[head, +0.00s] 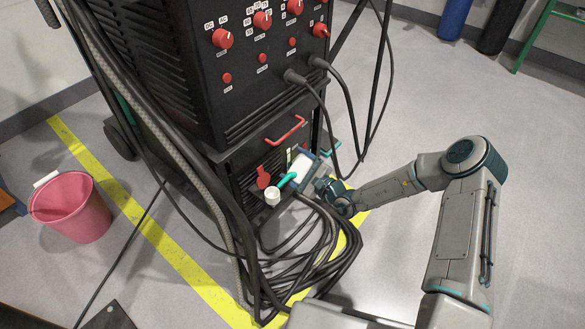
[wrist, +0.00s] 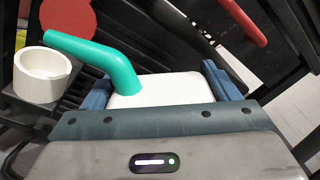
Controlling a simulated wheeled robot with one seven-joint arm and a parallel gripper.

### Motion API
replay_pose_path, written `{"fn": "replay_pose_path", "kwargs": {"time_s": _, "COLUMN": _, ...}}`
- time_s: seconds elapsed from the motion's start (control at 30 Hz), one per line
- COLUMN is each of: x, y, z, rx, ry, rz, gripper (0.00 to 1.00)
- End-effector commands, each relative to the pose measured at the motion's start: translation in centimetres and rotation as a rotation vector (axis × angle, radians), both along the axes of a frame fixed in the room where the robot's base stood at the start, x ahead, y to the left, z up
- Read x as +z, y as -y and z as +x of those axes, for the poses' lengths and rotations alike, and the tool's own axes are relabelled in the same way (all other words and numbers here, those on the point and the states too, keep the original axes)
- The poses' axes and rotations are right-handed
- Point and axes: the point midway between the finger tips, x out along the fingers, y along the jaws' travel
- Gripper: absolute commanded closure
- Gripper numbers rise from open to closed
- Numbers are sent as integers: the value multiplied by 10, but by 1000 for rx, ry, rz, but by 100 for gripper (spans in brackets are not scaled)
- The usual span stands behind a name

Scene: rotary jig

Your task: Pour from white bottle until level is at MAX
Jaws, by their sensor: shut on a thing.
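My gripper (head: 318,172) is shut on the white bottle (head: 302,166), low at the front of the black machine. In the wrist view the bottle (wrist: 165,90) sits between both blue-grey fingers. The bottle lies tilted, its green spout (wrist: 95,56) pointing left. The spout's end is close to the rim of a white round filler neck (wrist: 40,78), also in the head view (head: 272,198). I cannot tell whether it touches or whether liquid flows. A small pale upright strip (head: 289,156) shows beside the bottle; no level or MAX mark is readable.
A red disc (head: 263,178) is beside the filler neck. A red handle (head: 285,131) is above the bottle. Thick black cables (head: 310,245) are coiled on the floor below my gripper. A pink bucket (head: 75,210) stands left; open floor is right.

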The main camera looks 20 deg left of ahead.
Motion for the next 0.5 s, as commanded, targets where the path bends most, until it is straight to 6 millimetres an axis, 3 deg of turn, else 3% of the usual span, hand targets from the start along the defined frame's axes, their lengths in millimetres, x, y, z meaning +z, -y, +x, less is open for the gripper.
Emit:
{"fn": "replay_pose_path", "kwargs": {"time_s": 0.13, "x": -2, "y": -12, "z": -1, "rx": 14, "ry": 12, "rz": 0, "gripper": 89}}
{"fn": "replay_pose_path", "kwargs": {"time_s": 0.5, "x": 11, "y": -13, "z": -4, "rx": 14, "ry": 134, "rz": -61, "gripper": 89}}
